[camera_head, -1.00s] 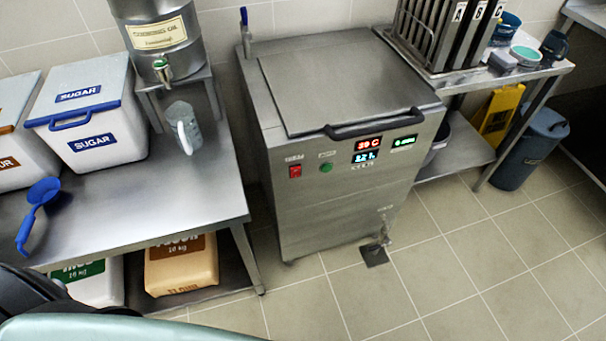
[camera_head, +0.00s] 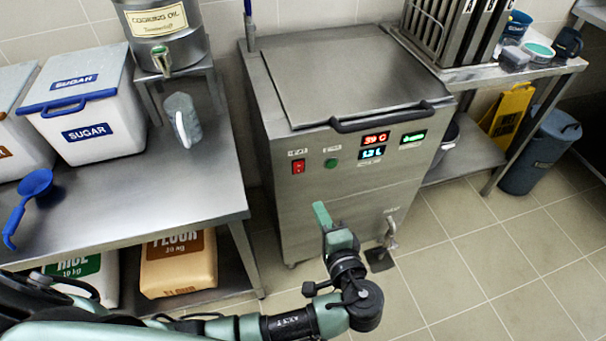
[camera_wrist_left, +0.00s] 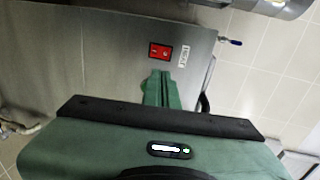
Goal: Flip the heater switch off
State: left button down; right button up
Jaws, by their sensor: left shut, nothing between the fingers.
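The red heater switch (camera_head: 298,167) is on the upper left of the steel cabinet's front (camera_head: 330,215), under a small label. In the left wrist view the red switch (camera_wrist_left: 161,52) sits just beyond my fingertips. My left gripper (camera_head: 320,211) is in front of the cabinet, below and right of the switch in the head view. In the left wrist view its green fingers (camera_wrist_left: 162,88) are together, with nothing between them, apart from the switch. Which way the switch is tipped is too small to tell. My right gripper is not in view.
A green button (camera_head: 331,163) and lit displays (camera_head: 375,138) are right of the switch. The lid handle (camera_head: 390,118) juts out above. A drain tap (camera_head: 391,232) is low on the front. A steel table (camera_head: 130,205) stands left. Floor in front is clear.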

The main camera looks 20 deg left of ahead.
aim_at(300, 164)
pick_arm(q)
jog(key=shift+r, duration=0.2)
jog(key=x, duration=0.9)
jog(key=r+p+x, duration=0.1)
jog(key=x, duration=0.4)
jog(key=shift+r, duration=0.1)
